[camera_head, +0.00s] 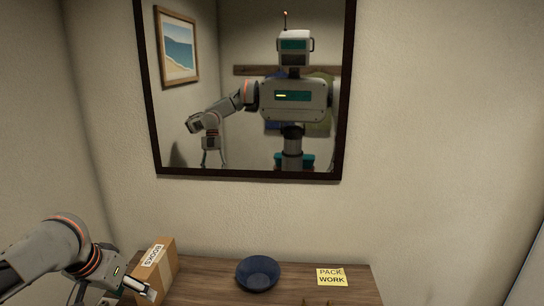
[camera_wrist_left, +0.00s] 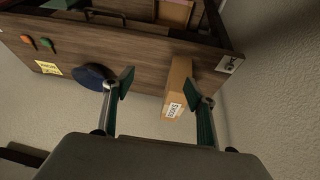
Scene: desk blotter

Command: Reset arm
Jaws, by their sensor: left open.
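My left arm comes in at the lower left of the head view, with its gripper (camera_head: 138,290) low by the cardboard box at the picture's bottom edge. In the left wrist view my left gripper (camera_wrist_left: 158,88) is open, its two green-padded fingers spread wide with nothing held between them. The box (camera_wrist_left: 178,86), labelled BOOKS, shows beyond the gap between the fingers; I cannot tell the exact distance. The same box (camera_head: 165,270) stands at the left end of the desk in the head view. My right gripper is in neither view.
A blue bowl (camera_head: 257,273) sits mid-desk, right of the box. A yellow note (camera_head: 331,277) reading PACK WORK lies farther right. A dark-framed mirror (camera_head: 245,173) hangs above, reflecting me. Orange (camera_wrist_left: 27,41) and green (camera_wrist_left: 46,43) items lie on the desk (camera_wrist_left: 150,55) in the wrist view.

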